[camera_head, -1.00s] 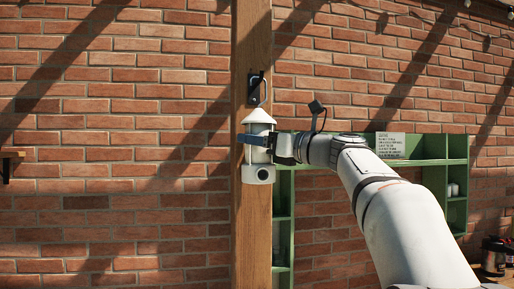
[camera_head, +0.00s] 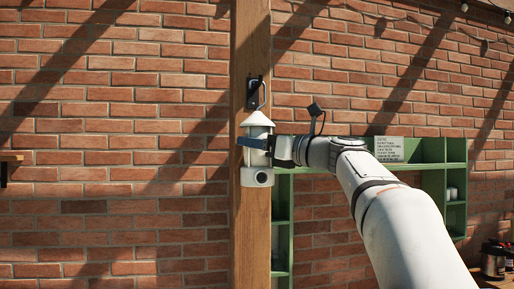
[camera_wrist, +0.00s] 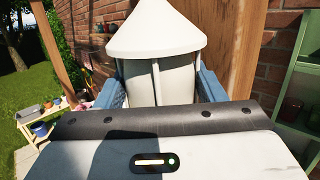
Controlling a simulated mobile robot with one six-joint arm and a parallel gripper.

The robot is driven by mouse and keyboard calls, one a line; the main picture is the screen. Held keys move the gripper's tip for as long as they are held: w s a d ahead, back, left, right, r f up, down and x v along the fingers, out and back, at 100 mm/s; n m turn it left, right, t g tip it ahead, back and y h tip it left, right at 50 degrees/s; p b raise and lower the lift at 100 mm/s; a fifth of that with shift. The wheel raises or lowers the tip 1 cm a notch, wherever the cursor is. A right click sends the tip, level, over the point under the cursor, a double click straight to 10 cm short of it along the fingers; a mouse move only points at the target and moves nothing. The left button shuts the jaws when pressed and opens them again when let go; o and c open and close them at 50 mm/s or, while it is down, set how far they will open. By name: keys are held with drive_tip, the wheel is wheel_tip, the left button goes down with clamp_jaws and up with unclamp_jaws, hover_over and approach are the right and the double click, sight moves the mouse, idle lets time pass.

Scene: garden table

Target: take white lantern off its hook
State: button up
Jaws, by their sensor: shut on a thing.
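The white lantern (camera_head: 257,175) is upright in front of the wooden post, with a cone-shaped top and a round dark spot on its base. My gripper (camera_head: 252,143) is shut on the lantern's middle from the right. In the wrist view the lantern (camera_wrist: 155,35) stands between the two blue fingers (camera_wrist: 160,88). The dark hook plate (camera_head: 256,90) is on the post above the lantern. A thin wire handle rises from the lantern's top to the hook. I cannot tell whether the handle still touches the hook.
The wooden post (camera_head: 251,40) stands right behind the lantern, against a brick wall (camera_head: 120,130). A green shelf (camera_head: 430,155) with a paper sign (camera_head: 389,149) is to the right, behind my arm. The space left of the post is clear.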

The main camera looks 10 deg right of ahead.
sight(258, 128)
drive_tip(key=shift+r, duration=0.65)
wheel_tip(258, 128, up, 2)
drive_tip(key=r+b+v, duration=0.2)
drive_tip(key=b+v, duration=0.2)
drive_tip(key=v, duration=1.4)
drive_tip(key=shift+s+r, duration=0.15)
drive_tip(key=shift+r, duration=0.2)
drive_tip(key=shift+r, duration=0.1)
wheel_tip(258, 128, up, 3)
drive_tip(key=p, duration=0.3)
drive_tip(key=shift+f, duration=0.25)
drive_tip(key=shift+d, duration=0.15)
